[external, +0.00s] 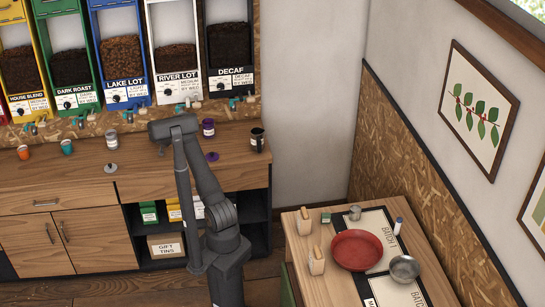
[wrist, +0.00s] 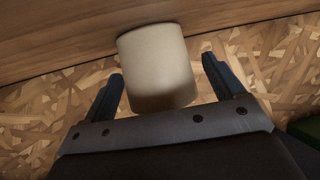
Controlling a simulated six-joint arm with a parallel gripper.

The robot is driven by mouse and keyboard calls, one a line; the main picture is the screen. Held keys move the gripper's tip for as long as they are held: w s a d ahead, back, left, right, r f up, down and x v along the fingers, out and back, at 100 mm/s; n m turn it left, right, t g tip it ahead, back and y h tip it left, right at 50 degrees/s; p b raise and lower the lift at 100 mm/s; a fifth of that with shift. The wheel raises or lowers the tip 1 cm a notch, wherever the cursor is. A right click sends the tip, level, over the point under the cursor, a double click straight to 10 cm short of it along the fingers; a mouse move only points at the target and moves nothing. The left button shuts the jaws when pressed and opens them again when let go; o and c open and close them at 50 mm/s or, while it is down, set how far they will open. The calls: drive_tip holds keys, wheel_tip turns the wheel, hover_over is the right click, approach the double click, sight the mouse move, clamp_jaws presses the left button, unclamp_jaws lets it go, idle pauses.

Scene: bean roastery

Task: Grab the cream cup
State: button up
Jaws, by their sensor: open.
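The cream cup (wrist: 157,68) fills the middle of the wrist view, plain and pale, against the wooden counter and chipboard. My gripper (wrist: 165,80) is open, with one dark finger on each side of the cup; gaps show between the cup and both fingers. In the external view my gripper (external: 162,149) is low over the counter, small and partly hidden by my arm. A pale cup with dark marking (external: 112,140) stands to its left there; I cannot tell if it is the same cup.
The counter (external: 60,185) also holds an orange cup (external: 23,152), a teal cup (external: 66,146), a purple cup (external: 208,127) and a black cup (external: 257,138). A grey lid (external: 111,168) and a purple lid (external: 212,156) lie nearer its front. Bean dispensers (external: 125,60) line the wall behind.

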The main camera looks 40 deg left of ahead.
drive_tip(key=shift+c, duration=0.2)
drive_tip(key=c, duration=1.1)
drive_tip(key=shift+r, duration=0.1)
drive_tip(key=shift+r, duration=4.9)
